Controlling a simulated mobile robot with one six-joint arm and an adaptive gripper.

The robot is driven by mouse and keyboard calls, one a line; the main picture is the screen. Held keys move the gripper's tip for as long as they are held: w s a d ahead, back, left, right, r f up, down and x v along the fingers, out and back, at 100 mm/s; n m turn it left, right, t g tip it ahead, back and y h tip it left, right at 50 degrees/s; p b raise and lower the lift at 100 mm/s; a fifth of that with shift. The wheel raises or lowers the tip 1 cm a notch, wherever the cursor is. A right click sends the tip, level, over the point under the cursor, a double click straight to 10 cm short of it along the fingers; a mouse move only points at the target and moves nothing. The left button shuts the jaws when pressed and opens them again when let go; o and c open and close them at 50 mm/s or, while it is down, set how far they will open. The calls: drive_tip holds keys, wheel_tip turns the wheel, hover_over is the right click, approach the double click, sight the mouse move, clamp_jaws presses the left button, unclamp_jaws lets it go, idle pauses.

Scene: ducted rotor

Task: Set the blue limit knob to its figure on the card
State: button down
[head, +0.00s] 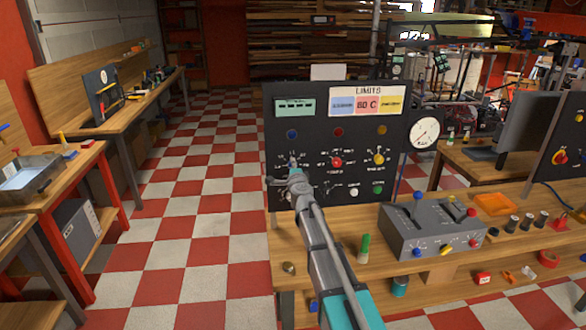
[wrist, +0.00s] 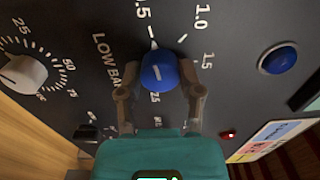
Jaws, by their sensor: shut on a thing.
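The blue limit knob (wrist: 158,72) is on the dark panel, between my gripper's two fingers (wrist: 162,92) in the wrist view. The gripper is shut on it. A short white mark shows on the knob's face; its exact reading is not clear. Dial figures around it include 1.0 and 1.5, with part of a ".5" beside them. In the head view my gripper (head: 293,170) reaches the panel's lower left and hides most of the knob. The LIMITS card (head: 367,101) has blue, pink and yellow fields. Pink reads 80 C; the blue field's figure is too small to read.
The panel (head: 310,108) also carries a red knob (head: 336,162), a yellow knob (head: 378,158) and a round gauge (head: 424,132). A blue round button or lamp (wrist: 277,57) and a white knob (wrist: 22,74) flank the blue knob. A grey control box (head: 425,235) stands on the bench.

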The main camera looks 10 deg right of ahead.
idle(0.3)
drive_tip(key=shift+c, duration=1.3)
unclamp_jaws()
drive_tip(key=shift+s, duration=0.15)
drive_tip(key=s, duration=1.1)
drive_tip(key=shift+s+d, duration=0.2)
drive_tip(key=shift+s, duration=0.15)
